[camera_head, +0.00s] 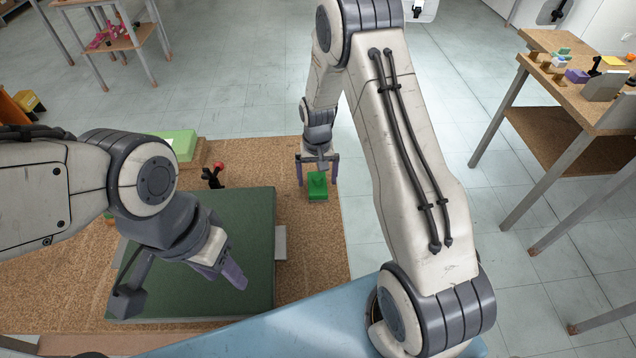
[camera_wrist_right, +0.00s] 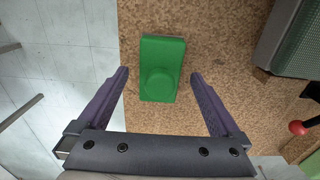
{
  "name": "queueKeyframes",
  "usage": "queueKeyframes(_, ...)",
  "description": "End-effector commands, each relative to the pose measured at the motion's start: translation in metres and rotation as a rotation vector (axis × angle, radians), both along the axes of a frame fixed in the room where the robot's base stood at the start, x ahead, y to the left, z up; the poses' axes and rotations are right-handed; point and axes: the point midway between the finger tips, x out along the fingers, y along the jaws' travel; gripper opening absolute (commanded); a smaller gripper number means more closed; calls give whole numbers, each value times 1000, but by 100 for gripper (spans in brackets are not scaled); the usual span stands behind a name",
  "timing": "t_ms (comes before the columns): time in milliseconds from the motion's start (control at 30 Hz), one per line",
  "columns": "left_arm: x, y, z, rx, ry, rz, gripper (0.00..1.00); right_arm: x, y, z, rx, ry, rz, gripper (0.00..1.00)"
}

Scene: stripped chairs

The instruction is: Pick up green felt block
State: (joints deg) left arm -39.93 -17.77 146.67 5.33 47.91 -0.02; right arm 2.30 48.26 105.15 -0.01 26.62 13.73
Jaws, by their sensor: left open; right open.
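The green felt block (camera_head: 318,192) lies on the brown cork-like tabletop near its right edge, with a round knob on top. In the right wrist view the green felt block (camera_wrist_right: 161,68) sits ahead of and between the open fingers. My right gripper (camera_head: 317,170) is open above the block, one finger toward each side, and not visibly touching it. The right gripper (camera_wrist_right: 160,80) holds nothing. My left gripper (camera_head: 238,278) hangs over the large dark green board, its purple fingers partly overlapping in the view and holding nothing visible.
The dark green board (camera_head: 255,230) covers much of the table (camera_head: 320,245). A black item with a red ball (camera_head: 218,166) and a light green box (camera_head: 178,142) stand behind it. A side table (camera_head: 560,90) with small objects is at the right. The blue surface (camera_head: 300,330) lies in front.

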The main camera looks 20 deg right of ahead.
Motion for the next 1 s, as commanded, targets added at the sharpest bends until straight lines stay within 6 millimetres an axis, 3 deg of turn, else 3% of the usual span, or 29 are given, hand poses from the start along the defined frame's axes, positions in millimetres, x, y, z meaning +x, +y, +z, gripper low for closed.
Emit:
queueKeyframes(300, 0, 0, 1, 0, 0, 0, 47, 0, 0, -9, 0, -1, 0, 100)
queueKeyframes(333, 0, 0, 1, 0, 0, 0, 47, 0, 0, -9, 0, -1, 0, 96)
queueKeyframes(567, 0, 0, 1, 0, 0, 0, 47, 0, 0, -9, 0, -1, 0, 8)
queueKeyframes(1000, 0, 0, -2, 0, 0, 0, 47, 1, 0, 2, 0, -4, 0, 5)
